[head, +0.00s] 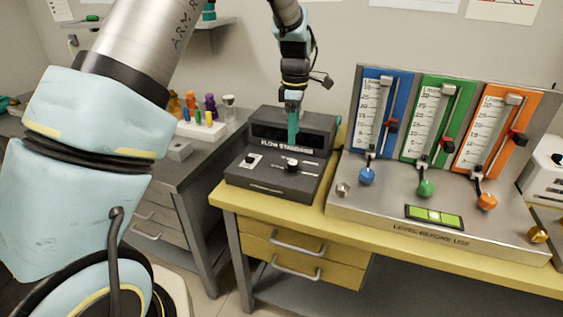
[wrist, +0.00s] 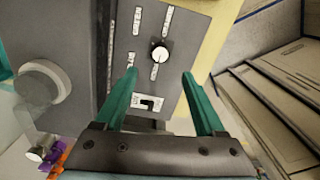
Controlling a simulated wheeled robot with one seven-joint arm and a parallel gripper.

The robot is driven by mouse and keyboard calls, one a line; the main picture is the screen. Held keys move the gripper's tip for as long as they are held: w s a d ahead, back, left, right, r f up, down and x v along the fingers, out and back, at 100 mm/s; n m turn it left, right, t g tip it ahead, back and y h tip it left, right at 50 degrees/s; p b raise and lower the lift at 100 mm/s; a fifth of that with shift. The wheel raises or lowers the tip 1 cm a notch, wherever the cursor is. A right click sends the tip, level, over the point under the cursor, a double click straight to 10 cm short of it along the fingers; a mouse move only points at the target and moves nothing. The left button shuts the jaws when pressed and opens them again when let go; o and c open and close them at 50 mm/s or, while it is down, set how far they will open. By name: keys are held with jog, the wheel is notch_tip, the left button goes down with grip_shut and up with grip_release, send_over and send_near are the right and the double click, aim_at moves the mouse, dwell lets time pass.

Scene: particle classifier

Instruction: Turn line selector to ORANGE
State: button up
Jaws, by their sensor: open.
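The dark grey box marked "FLOW STANDARD" (head: 275,178) stands on the yellow bench. On its sloped front is a small round knob (head: 292,166), which also shows in the wrist view (wrist: 160,54) with a white pointer mark and several pale labels around it. The labels are too small to read, so I cannot tell which line it points to. My gripper (head: 292,138) hangs above the box, its teal fingers pointing down. In the wrist view the open fingers (wrist: 160,73) are spread either side of the knob, apparently not touching it.
A second small control (head: 250,160) sits on the box's left. To the right stands a metal panel (head: 395,205) with blue, green and orange gauges, each with a coloured knob below. A white rack with coloured bottles (head: 200,128) is on the grey bench at left.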

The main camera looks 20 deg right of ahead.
aim_at(293, 162)
notch_tip(293, 162, down, 10)
jog(key=p, duration=0.3)
grip_shut()
dwell(0.7)
